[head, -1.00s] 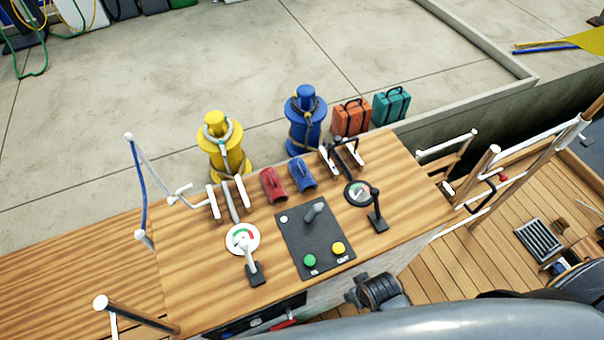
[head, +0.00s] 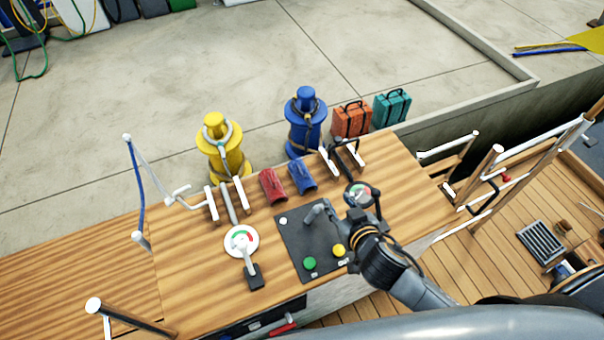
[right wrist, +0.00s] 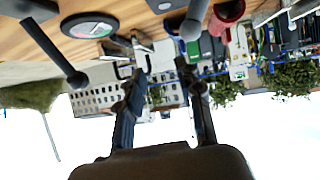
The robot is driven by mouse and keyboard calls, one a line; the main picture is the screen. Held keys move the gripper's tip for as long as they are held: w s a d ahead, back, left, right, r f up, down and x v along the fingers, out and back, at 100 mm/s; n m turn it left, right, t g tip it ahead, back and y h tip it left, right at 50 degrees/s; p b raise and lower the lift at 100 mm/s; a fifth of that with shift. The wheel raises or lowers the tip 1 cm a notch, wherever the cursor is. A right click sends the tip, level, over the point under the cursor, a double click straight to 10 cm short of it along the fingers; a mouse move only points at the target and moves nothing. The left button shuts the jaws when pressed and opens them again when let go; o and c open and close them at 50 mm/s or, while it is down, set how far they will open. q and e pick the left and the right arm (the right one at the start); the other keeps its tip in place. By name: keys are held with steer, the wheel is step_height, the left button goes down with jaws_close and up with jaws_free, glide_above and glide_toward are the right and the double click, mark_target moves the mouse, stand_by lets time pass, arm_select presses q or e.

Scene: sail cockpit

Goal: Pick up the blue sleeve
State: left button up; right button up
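The blue sleeve (head: 302,177) lies on the wooden console top, right beside the red sleeve (head: 273,187). My right gripper (head: 354,212) is over the console, to the right of the blue sleeve and nearer to me, apart from it. In the right wrist view my gripper (right wrist: 162,64) has its two fingers spread with nothing held between them. My left gripper is not in view.
A dark panel (head: 297,243) with a grey joystick (head: 313,214) and buttons lies in front of the sleeves. A gauge (head: 361,194) and a black lever stand close to my right gripper. White-handled cleats flank the sleeves; yellow (head: 222,150) and blue (head: 306,125) bollards stand behind.

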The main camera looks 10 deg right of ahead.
steer(key=w+a+r+t+y, duration=0.1)
steer(key=a+y, duration=0.1)
glide_toward(304, 168)
steer(key=shift+n, duration=0.4)
steer(key=x, duration=0.8)
steer(key=shift+a+f, duration=0.1)
steer(key=shift+a, duration=0.05)
steer(key=shift+c, duration=0.2)
jaws_close()
